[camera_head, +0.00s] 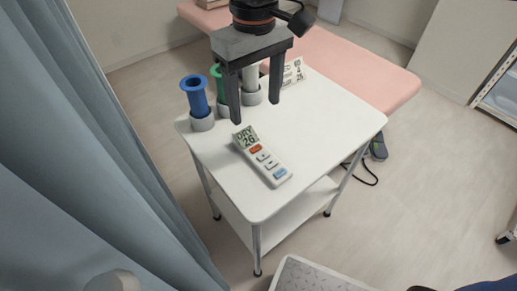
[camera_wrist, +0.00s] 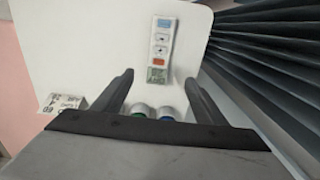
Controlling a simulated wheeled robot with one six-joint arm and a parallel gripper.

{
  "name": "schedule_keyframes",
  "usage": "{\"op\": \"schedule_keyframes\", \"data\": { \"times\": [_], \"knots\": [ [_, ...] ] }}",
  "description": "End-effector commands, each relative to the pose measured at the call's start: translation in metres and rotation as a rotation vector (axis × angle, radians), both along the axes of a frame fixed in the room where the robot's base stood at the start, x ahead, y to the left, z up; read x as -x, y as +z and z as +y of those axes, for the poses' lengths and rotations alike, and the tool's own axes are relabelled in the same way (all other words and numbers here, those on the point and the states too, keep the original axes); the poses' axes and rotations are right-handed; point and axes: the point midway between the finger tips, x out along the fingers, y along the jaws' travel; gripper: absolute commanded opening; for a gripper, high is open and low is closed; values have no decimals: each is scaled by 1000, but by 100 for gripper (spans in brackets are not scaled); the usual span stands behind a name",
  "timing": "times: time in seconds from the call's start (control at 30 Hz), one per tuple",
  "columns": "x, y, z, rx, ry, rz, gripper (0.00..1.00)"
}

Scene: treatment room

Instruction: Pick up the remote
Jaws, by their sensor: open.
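The remote (camera_head: 262,157) is white with a grey display reading "DRY 26", an orange button and a blue button. It lies flat on the white trolley top (camera_head: 330,130), display end toward the cylinders. In the wrist view the remote (camera_wrist: 161,48) lies beyond the fingertips, in line with the gap between them and nearer the right finger. My gripper (camera_head: 255,112) is open and empty, its fingers pointing down above the trolley, behind the remote in the head view. It also shows in the wrist view (camera_wrist: 157,77). Nothing is between the fingers.
Blue (camera_head: 195,95), green (camera_head: 217,84) and white (camera_head: 250,78) cylinders stand in grey holders at the trolley's back left, close to my fingers. A printed card (camera_head: 293,73) stands behind. A blue curtain (camera_head: 100,160) hangs at left; a pink bed (camera_head: 340,62) is behind. The trolley's right side is clear.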

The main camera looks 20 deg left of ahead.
Motion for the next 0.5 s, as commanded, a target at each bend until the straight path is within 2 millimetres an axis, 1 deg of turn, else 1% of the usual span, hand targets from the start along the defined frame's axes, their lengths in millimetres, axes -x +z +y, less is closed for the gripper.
{"op": "schedule_keyframes", "data": {
  "times": [0.03, 0.3, 0.4, 0.5],
  "knots": [
    [0, -10, -1, 3, 0, 1, 66],
    [0, -58, -1, 2, -1, 1, 66],
    [0, -73, -1, 2, -1, 1, 66],
    [-1, -85, 0, 2, -1, 1, 66]
  ]
}}
